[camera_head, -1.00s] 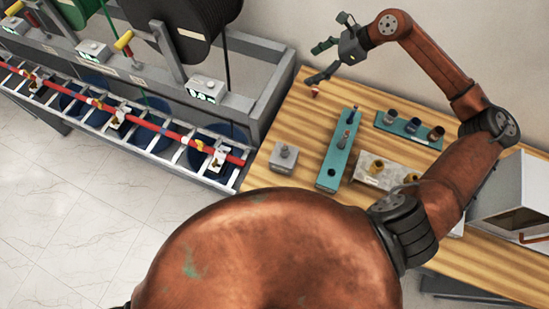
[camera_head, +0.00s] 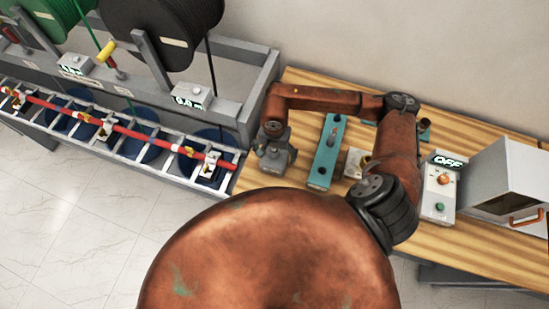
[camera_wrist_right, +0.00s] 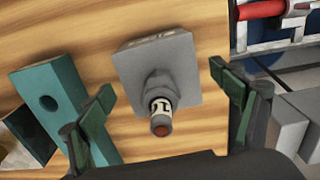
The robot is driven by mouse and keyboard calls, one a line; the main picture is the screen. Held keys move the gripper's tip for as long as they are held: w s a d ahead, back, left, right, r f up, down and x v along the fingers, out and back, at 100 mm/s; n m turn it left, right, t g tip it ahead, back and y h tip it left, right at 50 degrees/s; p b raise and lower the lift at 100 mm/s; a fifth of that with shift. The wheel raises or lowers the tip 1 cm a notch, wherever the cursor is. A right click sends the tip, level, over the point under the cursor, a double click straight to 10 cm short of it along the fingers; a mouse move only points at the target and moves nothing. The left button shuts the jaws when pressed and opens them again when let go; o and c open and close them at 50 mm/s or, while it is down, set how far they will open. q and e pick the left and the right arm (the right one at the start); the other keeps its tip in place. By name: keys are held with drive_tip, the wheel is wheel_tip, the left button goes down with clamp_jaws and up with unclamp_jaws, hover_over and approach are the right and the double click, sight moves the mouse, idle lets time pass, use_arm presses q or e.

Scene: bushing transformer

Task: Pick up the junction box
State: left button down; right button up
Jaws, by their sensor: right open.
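The junction box is a small grey block with a nut and an upright post on top; in the right wrist view the junction box (camera_wrist_right: 172,62) sits on the wooden table between my finger tips. In the head view, the junction box (camera_head: 291,156) is partly hidden by my right gripper (camera_head: 271,148), which hangs over it. In the right wrist view my right gripper (camera_wrist_right: 163,88) is open, with one green finger on each side of the box and gaps between. The post, with a reddish-brown tip, points toward the wrist camera. My left gripper is not in view.
A teal block (camera_head: 325,152) with holes stands right of the box, and also shows in the wrist view (camera_wrist_right: 52,103). A grey rack with cable reels (camera_head: 244,110) borders the table's left. A control unit (camera_head: 438,190) reading OFF and a grey cabinet (camera_head: 510,178) stand right.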

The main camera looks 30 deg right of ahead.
drive_tip(key=shift+d+f, duration=0.1)
drive_tip(key=shift+f, duration=0.7)
drive_tip(key=shift+c, duration=0.4)
drive_tip(key=c, duration=1.4)
drive_tip(key=shift+w+r, duration=0.1)
